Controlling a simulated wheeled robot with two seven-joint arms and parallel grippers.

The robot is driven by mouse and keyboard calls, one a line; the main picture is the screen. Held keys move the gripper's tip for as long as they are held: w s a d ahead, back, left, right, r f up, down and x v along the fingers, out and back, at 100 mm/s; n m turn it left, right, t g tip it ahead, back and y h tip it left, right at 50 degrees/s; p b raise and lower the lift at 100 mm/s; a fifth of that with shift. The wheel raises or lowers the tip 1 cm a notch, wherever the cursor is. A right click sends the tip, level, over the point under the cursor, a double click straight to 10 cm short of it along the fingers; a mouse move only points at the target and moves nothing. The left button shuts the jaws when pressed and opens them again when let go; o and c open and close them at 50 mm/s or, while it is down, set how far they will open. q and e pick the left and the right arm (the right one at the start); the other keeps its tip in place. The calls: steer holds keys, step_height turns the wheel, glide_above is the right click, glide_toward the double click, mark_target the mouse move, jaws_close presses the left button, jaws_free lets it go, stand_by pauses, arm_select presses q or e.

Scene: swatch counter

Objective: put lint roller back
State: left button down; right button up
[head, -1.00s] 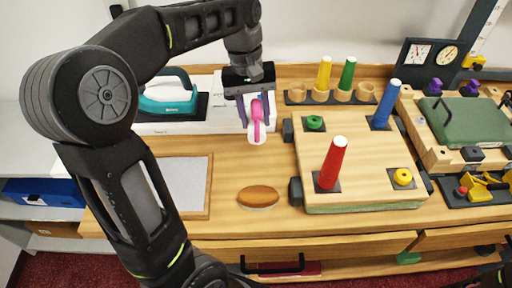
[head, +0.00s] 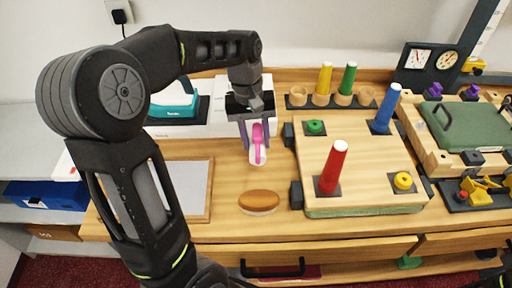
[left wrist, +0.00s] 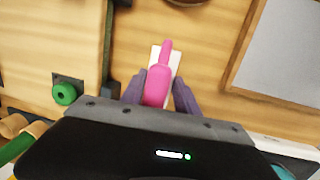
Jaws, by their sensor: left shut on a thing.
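The lint roller, with a pink handle (head: 258,142) and a pale roller end, hangs below my left gripper (head: 257,138) in the head view. My left gripper is shut on its handle.
An oval brown brush (head: 259,201) lies in front of the roller. A framed grey panel (head: 190,188) lies to the left. A wooden board with a red cone (head: 334,168) stands to the right. A teal iron (head: 174,106) sits behind. Bare counter surrounds the brush.

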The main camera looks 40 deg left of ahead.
arm_select(q)
step_height(320, 180, down, 4)
steer(key=shift+r, duration=0.2)
steer(key=c, duration=0.9)
jaws_free()
steer(key=shift+r, duration=0.15)
steer(key=r, duration=0.4)
steer(key=a+r, duration=0.1)
steer(key=r, duration=0.2)
steer(key=a+r+p, duration=0.1)
steer(key=r, duration=0.3)
steer(key=shift+w+r, duration=0.15)
steer(key=shift+r, duration=0.15)
